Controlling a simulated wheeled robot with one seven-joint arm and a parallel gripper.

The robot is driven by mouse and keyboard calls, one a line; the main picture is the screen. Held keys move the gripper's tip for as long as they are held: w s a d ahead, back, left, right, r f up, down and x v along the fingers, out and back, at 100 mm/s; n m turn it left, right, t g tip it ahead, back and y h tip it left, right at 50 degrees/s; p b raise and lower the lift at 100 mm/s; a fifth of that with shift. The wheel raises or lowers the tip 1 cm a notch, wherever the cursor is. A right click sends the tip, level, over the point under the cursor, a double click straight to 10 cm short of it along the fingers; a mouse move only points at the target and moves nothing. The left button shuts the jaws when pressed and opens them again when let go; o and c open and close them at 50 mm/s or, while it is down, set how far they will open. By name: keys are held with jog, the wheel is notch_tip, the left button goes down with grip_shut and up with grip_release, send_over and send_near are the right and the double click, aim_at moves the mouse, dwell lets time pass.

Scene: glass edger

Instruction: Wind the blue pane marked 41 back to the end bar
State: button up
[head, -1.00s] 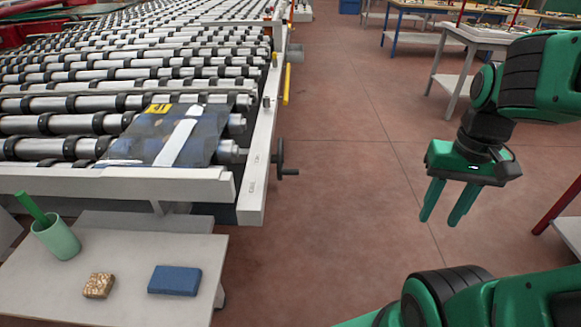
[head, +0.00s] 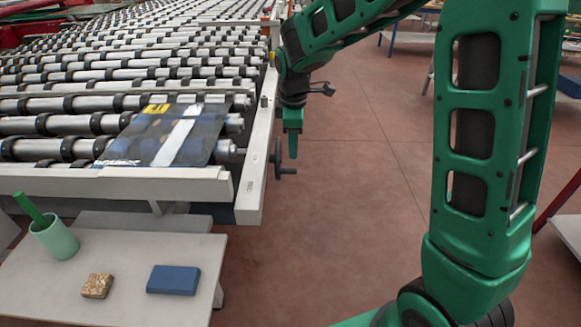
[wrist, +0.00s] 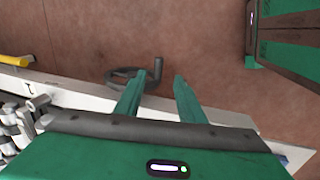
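The dark blue, see-through pane (head: 205,135) lies on the rollers at the near end of the conveyor. It has a yellow label and a white strip; I cannot read its number. Its near edge is close to the white end bar (head: 110,182); I cannot tell if they touch. A dark handwheel with a crank handle (head: 279,165) sticks out from the side rail. My gripper (head: 292,155) points down just above the wheel. In the wrist view, my gripper (wrist: 158,90) is open and empty, with the handwheel (wrist: 122,74) beyond the fingertips and its handle near the gap between them.
A low white table (head: 130,285) stands in front, with a green cup (head: 55,238), a speckled block (head: 97,286) and a blue block (head: 173,280). A yellow bar (wrist: 14,61) runs along the side rail. The red floor right of the conveyor is open.

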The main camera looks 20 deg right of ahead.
aim_at(291, 169)
jog(key=x, duration=1.1)
jog(key=shift+w+a, duration=0.3)
jog(key=shift+a, duration=0.1)
grip_shut()
jog(key=shift+d, duration=0.25)
jog(key=shift+a, duration=0.25)
jog(key=shift+f, duration=0.1)
